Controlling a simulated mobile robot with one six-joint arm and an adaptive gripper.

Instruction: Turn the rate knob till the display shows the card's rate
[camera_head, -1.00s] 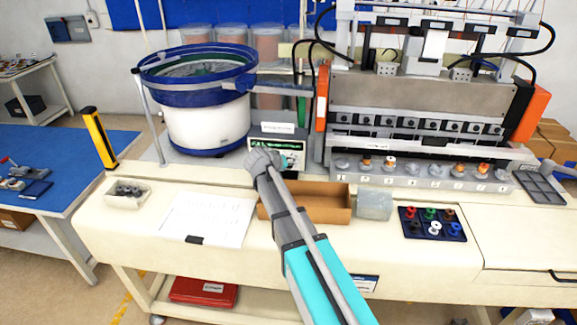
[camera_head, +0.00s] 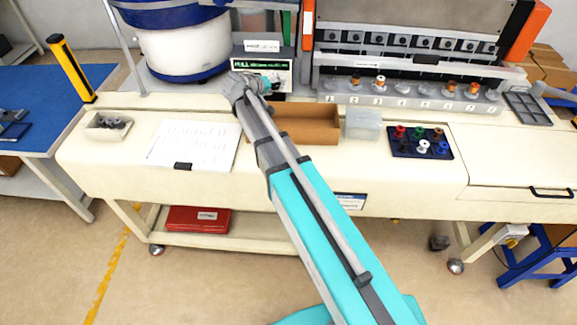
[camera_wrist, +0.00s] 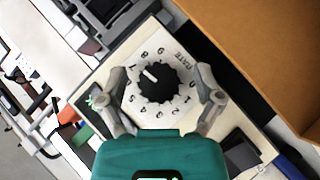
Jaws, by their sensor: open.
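The black rate knob (camera_wrist: 165,84), with a white pointer line toward the upper left, sits on a white numbered dial marked RATE in the wrist view. My gripper (camera_wrist: 161,77) is open, with one finger on each side of the knob; I cannot tell whether either touches it. In the head view my gripper (camera_head: 268,82) is at the front of the control box (camera_head: 284,82), hiding the knob. The box's display (camera_head: 245,65) shows green text, partly covered and too small to read. A white printed sheet (camera_head: 192,145) lies on the bench; its text is unreadable.
A bowl feeder (camera_head: 183,48) stands left of the box. A brown open tray (camera_head: 308,124) is close in front, right of my arm; its wall also shows in the wrist view (camera_wrist: 262,40). A clear box (camera_head: 362,124) and a dark tray of coloured parts (camera_head: 420,148) lie further right.

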